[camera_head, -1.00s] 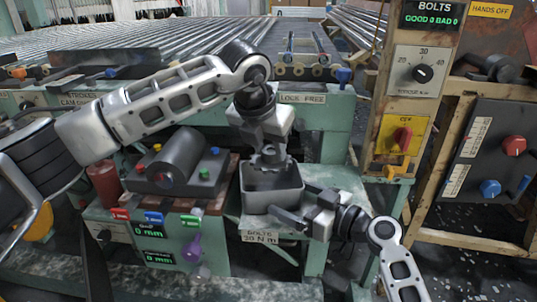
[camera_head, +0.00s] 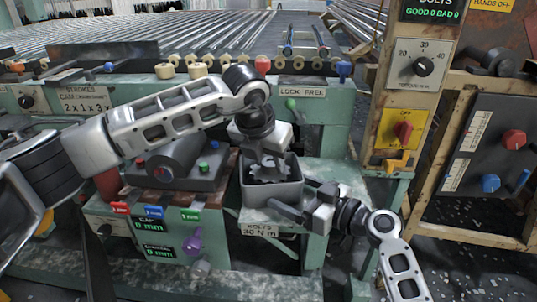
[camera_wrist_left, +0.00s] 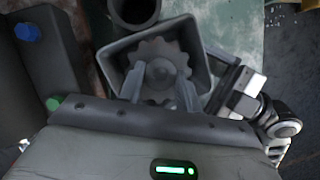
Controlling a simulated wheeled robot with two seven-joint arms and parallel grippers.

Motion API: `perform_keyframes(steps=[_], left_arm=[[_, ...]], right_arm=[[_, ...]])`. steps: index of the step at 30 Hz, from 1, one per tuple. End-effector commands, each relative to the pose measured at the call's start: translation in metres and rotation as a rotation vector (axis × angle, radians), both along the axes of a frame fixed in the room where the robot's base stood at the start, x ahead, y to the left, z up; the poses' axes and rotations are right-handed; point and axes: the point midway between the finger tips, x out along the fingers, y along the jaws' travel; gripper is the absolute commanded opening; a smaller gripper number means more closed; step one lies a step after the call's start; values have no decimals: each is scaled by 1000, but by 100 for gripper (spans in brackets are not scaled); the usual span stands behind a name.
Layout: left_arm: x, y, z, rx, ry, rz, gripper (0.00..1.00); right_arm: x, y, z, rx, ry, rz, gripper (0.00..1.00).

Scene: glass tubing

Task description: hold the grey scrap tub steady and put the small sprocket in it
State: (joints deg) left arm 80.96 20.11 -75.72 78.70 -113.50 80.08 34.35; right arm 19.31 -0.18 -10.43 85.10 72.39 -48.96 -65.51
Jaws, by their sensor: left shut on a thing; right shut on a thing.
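The grey scrap tub (camera_head: 272,197) stands on a small green ledge, its open top facing up. My left gripper (camera_head: 268,166) points down into the tub and is shut on the small sprocket (camera_head: 266,179), a grey toothed wheel. In the left wrist view the sprocket (camera_wrist_left: 160,62) is between the two fingers (camera_wrist_left: 160,88), within the outline of the tub's rim (camera_wrist_left: 117,52). Whether it touches the tub's floor I cannot tell. My right gripper (camera_head: 296,213) is shut on the tub's front right side; it also shows right of the tub in the left wrist view (camera_wrist_left: 225,88).
A dark machine block with a cylinder (camera_head: 175,160) stands close left of the tub. A yellow panel with a red knob (camera_head: 402,130) stands to the right on a post. A roller conveyor (camera_head: 180,45) runs behind. A labelled plate (camera_head: 260,230) hangs below the tub.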

Motion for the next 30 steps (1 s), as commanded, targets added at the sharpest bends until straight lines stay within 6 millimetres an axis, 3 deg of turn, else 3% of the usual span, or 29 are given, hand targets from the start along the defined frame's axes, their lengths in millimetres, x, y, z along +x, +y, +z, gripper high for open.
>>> perform_keyframes(steps=[5,6,8,20,30], left_arm=[[0,0,1,-1,-2,0,4],[0,0,1,-1,-2,0,42],[0,0,1,-1,-2,0,59],[-2,1,8,-1,-2,0,60],[-27,11,71,-2,-6,-2,60]], right_arm=[[3,-1,5,7,-7,-10,75],[3,-1,5,7,-7,-10,75],[3,-1,5,7,-7,-10,75],[3,-1,5,8,-8,-10,74],[3,-1,5,7,-7,-10,74]])
